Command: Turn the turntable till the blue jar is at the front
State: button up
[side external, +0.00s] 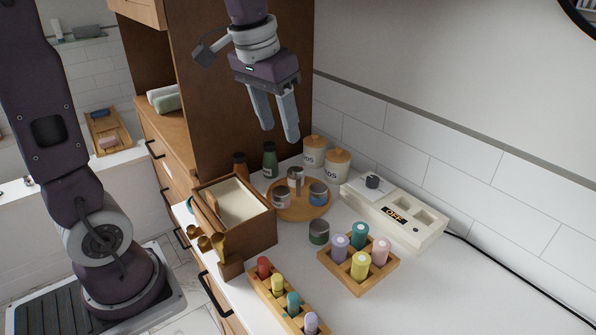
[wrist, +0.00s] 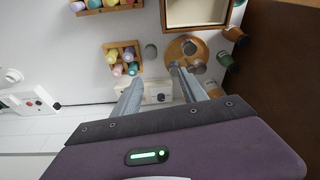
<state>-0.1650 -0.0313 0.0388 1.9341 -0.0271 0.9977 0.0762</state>
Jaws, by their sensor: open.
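The turntable (side external: 300,212) is a round wooden disc on the white counter, beside the wooden box. Three small jars stand on it. The blue jar (side external: 318,195) is on its right side in the side view. A grey-labelled jar (side external: 281,198) is at the left, and another jar (side external: 295,179) stands towards the back. My gripper (side external: 280,134) is open and empty, high above the counter, fingers pointing down, apart from everything. The wrist view also shows the turntable (wrist: 173,50) beyond my fingertips (wrist: 157,72); jar colours there are hard to tell.
A dark jar (side external: 319,232) stands on the counter just off the turntable. Near it are an open wooden box (side external: 262,232), a green bottle (side external: 270,160), lidded canisters (side external: 336,166), a white device reading OFF (side external: 425,232) and a rack of coloured bottles (side external: 352,282).

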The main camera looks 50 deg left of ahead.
jog(key=w+a+f+g, duration=0.1)
jog(key=w+a+f, duration=0.3)
jog(key=w, duration=0.2)
jog(key=n+g, duration=0.1)
jog(key=g, duration=0.1)
send_over(299, 169)
notch_tip(299, 169, down, 9)
jog(key=shift+s+f, duration=0.1)
notch_tip(299, 169, down, 7)
jog(key=shift+r, duration=0.1)
grip_shut()
